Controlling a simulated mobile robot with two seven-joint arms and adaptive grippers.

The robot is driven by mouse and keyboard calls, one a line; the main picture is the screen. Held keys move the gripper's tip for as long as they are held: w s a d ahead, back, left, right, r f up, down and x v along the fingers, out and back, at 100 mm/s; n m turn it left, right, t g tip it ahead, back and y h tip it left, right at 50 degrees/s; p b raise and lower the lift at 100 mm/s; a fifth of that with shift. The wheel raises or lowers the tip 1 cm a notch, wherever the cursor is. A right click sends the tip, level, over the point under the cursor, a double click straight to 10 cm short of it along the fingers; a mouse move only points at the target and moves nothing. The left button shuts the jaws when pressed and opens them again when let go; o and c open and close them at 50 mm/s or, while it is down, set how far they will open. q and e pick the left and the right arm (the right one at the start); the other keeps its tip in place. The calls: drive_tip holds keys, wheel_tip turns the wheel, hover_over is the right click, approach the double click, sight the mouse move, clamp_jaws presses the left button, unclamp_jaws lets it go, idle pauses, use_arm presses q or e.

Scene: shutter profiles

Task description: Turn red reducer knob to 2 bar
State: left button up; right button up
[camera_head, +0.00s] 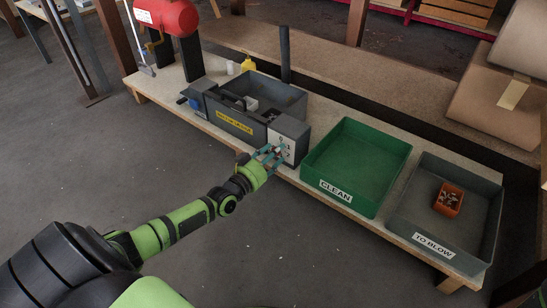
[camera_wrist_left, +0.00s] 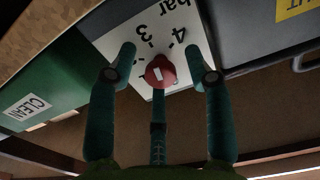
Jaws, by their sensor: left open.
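The red reducer knob (camera_wrist_left: 160,71) shows in the left wrist view, with a short white mark on its face. It sits on a white scale plate (camera_wrist_left: 150,32), which appears upside down with "bar", 3 and 4 readable. The other figures are partly hidden, and I cannot tell which figure the mark points at. My left gripper (camera_wrist_left: 160,62) is open, with two fingers either side of the knob and a third in line below it in the picture. In the head view, my left gripper (camera_head: 272,155) is at the front of the grey reducer box (camera_head: 289,127). My right gripper is not in view.
A green crate labelled CLEAN (camera_head: 374,137) stands right of the reducer box. Beyond it is a grey crate labelled TO BLOW (camera_head: 405,232), holding a small orange box (camera_head: 448,199). A grey bin (camera_head: 232,119) and a red tank (camera_head: 170,16) stand to the left.

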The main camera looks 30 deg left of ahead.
use_arm(q)
clamp_jaws()
drive_tip(key=shift+n, duration=0.3)
drive_tip(key=n, duration=1.3)
drive_tip(key=shift+s+d+f, duration=0.1)
drive_tip(key=shift+d, duration=0.2)
idle(0.6)
